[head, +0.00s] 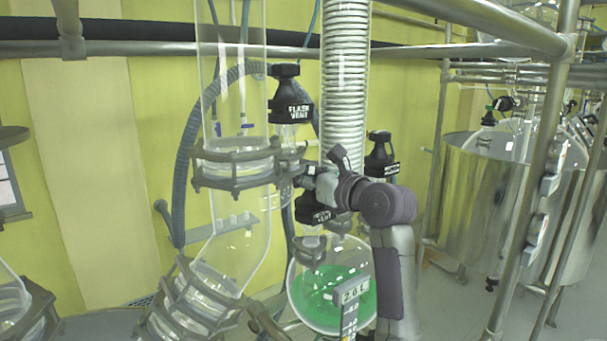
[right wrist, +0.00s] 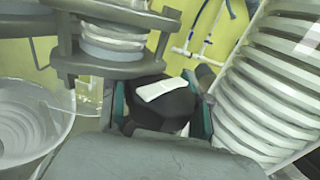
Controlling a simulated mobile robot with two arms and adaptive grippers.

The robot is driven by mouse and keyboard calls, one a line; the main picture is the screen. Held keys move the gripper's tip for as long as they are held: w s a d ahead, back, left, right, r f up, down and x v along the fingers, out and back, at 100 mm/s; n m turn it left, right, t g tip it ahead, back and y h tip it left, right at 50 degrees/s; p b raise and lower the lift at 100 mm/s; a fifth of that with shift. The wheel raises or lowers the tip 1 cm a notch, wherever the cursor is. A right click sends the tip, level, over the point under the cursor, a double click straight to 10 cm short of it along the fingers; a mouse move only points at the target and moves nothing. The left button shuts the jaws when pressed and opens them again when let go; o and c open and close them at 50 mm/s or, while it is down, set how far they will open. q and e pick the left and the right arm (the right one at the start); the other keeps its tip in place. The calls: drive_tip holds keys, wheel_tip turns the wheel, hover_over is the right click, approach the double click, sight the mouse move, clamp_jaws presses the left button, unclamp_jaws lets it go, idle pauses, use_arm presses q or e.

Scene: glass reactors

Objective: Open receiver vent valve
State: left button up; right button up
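My right gripper (head: 312,180) reaches in from the right in the head view, between the glass column's flange and the coiled condenser. In the right wrist view a black valve knob (right wrist: 165,105) with a white label sits between its two teal-padded fingers, which lie against both sides. The label's words cannot be read there. In the head view a black labelled valve knob (head: 314,207) shows just below the gripper, partly hidden by it, above the round flask (head: 330,285) of green liquid. My left gripper is not in view.
The metal flange (head: 235,170) and coiled condenser (head: 345,70) are close on either side. Rails cross the top.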

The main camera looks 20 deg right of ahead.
drive_tip(key=shift+c, duration=1.2)
drive_tip(key=shift+w, duration=0.15)
drive_tip(key=shift+c, duration=0.4)
drive_tip(key=shift+a+f, duration=0.1)
drive_tip(key=shift+f, duration=0.05)
drive_tip(key=shift+y, duration=0.3)
drive_tip(key=n+g+y, duration=0.2)
drive_tip(key=y, duration=0.1)
drive_tip(key=n+g+y, duration=0.1)
drive_tip(key=n+y, duration=0.1)
drive_tip(key=shift+s+a+g, duration=0.25)
drive_tip(key=shift+a+g, duration=0.1)
drive_tip(key=shift+g, duration=0.05)
drive_tip(key=shift+s+a+n+g+y, duration=0.15)
drive_tip(key=shift+s+n+g+y, duration=0.05)
drive_tip(key=shift+n+g+y, duration=0.75)
drive_tip(key=shift+s+a+n+g+y, duration=0.15)
drive_tip(key=shift+n+g+y, duration=0.55)
drive_tip(key=shift+g, duration=0.35)
drive_tip(key=shift+n+g, duration=0.3)
drive_tip(key=shift+n, duration=0.05)
